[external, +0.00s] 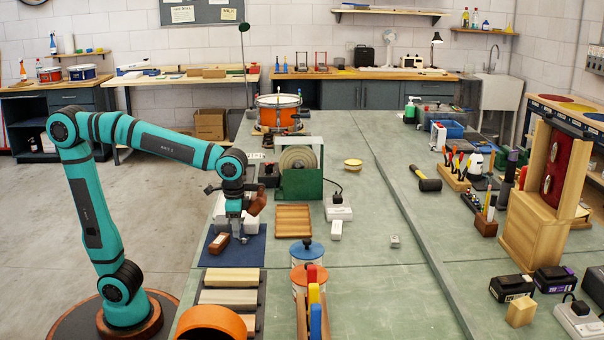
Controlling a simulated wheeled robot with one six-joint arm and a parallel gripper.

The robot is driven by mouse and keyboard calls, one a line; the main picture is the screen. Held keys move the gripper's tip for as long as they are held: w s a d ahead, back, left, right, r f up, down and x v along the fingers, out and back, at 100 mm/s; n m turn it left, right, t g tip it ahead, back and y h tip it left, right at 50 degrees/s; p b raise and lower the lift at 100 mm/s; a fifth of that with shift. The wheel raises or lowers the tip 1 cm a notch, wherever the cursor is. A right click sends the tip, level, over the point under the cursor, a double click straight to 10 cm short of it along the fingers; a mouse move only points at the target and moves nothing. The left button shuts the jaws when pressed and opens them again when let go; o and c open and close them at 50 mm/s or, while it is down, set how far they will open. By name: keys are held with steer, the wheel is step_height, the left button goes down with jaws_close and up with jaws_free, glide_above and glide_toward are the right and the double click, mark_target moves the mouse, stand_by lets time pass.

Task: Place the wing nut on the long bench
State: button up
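My gripper (237,233) points down over a dark blue mat (248,255) on the left side of the long green bench (375,305). Pale shapes beside the fingers and the small view hide whether it is open or shut and whether it holds anything. A brown piece with a pale label (219,243) lies on the mat just left of the fingertips. I cannot make out a wing nut for certain. A small grey object (394,241) lies alone on the bench to the right, too small to identify.
A green-framed wheel machine (299,172), a wooden tray (293,220) and a blue-lidded can (307,254) stand right of my gripper. An orange drum (278,112) is at the far end. A black-headed mallet (426,184) lies right of centre. The bench's front middle is clear.

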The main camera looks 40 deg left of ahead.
step_height(320, 180, up, 9)
stand_by(0.3)
steer(key=w+a+r+n+t+h, duration=0.2)
steer(key=w+a+r+t, duration=0.15)
steer(key=a, duration=0.65)
steer(key=w+a+r+n+t+h, duration=0.25)
steer(key=w+a+t, duration=0.25)
steer(key=a, duration=0.5)
steer(key=s+a+r+n+t+y, duration=0.2)
steer(key=a+t, duration=0.2)
steer(key=a, duration=0.4)
steer(key=s+a+r+n+t+y, duration=0.2)
steer(key=s+a+r+t, duration=0.1)
steer(key=a, duration=0.4)
steer(key=shift+s+a+r+t, duration=0.2)
steer(key=shift+a+r+t, duration=0.15)
steer(key=shift+t, duration=0.5)
steer(key=o, duration=0.6)
steer(key=shift+s+a+r+n+y, duration=0.15)
steer(key=shift+s+a+n+y, duration=0.1)
steer(key=shift+w, duration=0.1)
